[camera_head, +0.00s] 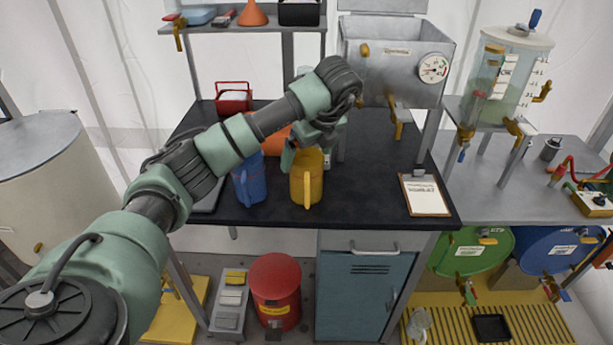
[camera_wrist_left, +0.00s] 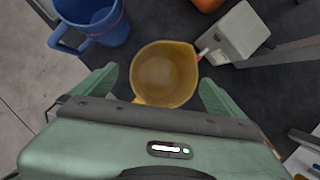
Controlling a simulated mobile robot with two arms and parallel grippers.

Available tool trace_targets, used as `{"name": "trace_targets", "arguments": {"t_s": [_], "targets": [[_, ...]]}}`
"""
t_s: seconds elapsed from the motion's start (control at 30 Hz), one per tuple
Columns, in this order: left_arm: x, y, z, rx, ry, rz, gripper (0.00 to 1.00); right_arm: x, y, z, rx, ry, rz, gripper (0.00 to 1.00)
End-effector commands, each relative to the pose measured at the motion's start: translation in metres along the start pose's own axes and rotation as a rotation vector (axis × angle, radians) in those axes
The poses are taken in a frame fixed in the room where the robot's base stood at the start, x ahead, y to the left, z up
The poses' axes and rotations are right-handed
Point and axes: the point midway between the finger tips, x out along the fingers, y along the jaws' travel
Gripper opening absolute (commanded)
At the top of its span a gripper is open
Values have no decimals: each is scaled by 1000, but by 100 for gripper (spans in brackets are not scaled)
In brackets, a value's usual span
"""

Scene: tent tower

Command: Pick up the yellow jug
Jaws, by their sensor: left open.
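The yellow jug (camera_head: 306,180) stands upright on the black bench top near its front edge, with its handle toward me. In the left wrist view the yellow jug (camera_wrist_left: 165,73) is seen from above and looks empty. My left gripper (camera_head: 301,160) is at the jug, partly covering its upper part in the head view. In the left wrist view the open fingers of my left gripper (camera_wrist_left: 158,90) lie on either side of the jug, apart from it as far as I can tell. My right gripper is not in view.
A blue jug (camera_head: 249,181) stands just left of the yellow jug and also shows in the wrist view (camera_wrist_left: 98,22). A grey box (camera_wrist_left: 238,32) is close behind. An orange object (camera_head: 277,143) is farther back. A clipboard (camera_head: 425,194) lies right; bench between is clear.

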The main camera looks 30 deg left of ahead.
Motion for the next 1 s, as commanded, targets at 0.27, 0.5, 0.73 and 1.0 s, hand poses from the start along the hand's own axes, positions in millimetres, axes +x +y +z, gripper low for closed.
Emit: {"name": "trace_targets", "arguments": {"t_s": [0.27, 0.5, 0.73, 1.0], "targets": [[36, -1, -2, 2, 2, 3, 100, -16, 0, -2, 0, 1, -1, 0], [40, -2, -3, 3, 2, 0, 100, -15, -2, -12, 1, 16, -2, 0], [39, -2, -3, 3, 2, 0, 44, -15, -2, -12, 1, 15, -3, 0], [39, -2, -2, 2, 2, 0, 36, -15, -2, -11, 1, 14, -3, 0]]}}
